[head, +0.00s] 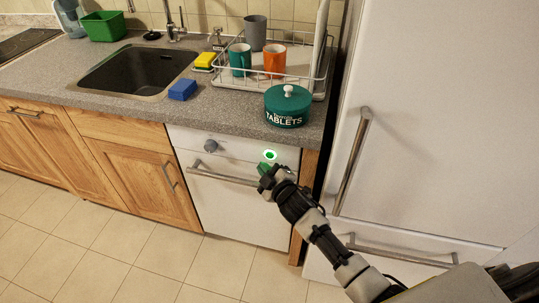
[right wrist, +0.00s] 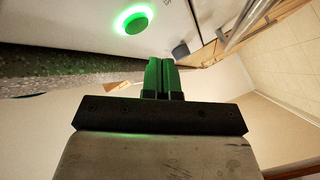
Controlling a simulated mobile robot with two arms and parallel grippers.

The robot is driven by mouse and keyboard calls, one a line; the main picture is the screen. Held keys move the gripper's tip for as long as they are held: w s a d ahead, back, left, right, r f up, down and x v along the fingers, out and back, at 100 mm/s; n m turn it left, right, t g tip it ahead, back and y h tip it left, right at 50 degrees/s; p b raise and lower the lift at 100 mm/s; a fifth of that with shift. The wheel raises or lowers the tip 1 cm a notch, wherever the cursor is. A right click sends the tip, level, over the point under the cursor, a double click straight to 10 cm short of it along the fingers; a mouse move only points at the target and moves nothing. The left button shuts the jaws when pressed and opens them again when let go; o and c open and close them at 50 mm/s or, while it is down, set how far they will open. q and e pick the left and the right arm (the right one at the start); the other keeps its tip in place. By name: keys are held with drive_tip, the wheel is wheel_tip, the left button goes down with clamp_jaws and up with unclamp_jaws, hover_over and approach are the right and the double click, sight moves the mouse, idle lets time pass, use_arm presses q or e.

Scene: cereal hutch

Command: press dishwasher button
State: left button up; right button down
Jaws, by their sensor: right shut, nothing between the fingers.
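The dishwasher (head: 220,210) is a white front under the counter, with a bar handle and a dark knob (head: 211,146). Its round button (head: 270,155) glows green at the upper right of the panel. The button also shows in the right wrist view (right wrist: 137,22), at the top with a bright ring. My right gripper (head: 264,170) is just below the button in the head view. Its green-lit fingers (right wrist: 160,75) are shut together with nothing between them, and look apart from the button. My left gripper is not in view.
A white fridge (head: 430,120) with long handles stands to the right. The counter (head: 225,115) above holds a teal tablets tin (head: 288,108), a blue sponge (head: 183,90) and a dish rack (head: 225,82) with mugs. The tiled floor (head: 110,260) in front is clear.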

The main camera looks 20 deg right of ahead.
drive_tip(key=shift+s+a+p, duration=0.15)
drive_tip(key=shift+s+a, duration=0.35)
drive_tip(key=shift+s, duration=0.25)
drive_tip(key=shift+s+a+p, duration=0.15)
drive_tip(key=shift+s+a, duration=0.3)
drive_tip(key=shift+s, duration=0.25)
drive_tip(key=s+d+f+m+g+h, duration=0.1)
drive_tip(key=s+f+m+g, duration=0.15)
drive_tip(key=s+f, duration=0.5)
drive_tip(key=s+d+f+m+g+h, duration=0.1)
drive_tip(key=s+d+f+g, duration=0.3)
drive_tip(key=f, duration=0.7)
drive_tip(key=s+a+f+m+g+h, duration=0.1)
drive_tip(key=s+f+m, duration=0.1)
drive_tip(key=s+f, duration=0.65)
drive_tip(key=s+d+f+m+g, duration=0.1)
drive_tip(key=s+f+g, duration=0.3)
drive_tip(key=s, duration=1)
drive_tip(key=s+d+f+m+g, duration=0.2)
drive_tip(key=s+f, duration=0.8)
drive_tip(key=s, duration=0.5)
drive_tip(key=shift+s+d+m+g+h, duration=0.25)
drive_tip(key=shift+m+g, duration=0.4)
drive_tip(key=shift+g, duration=0.5)
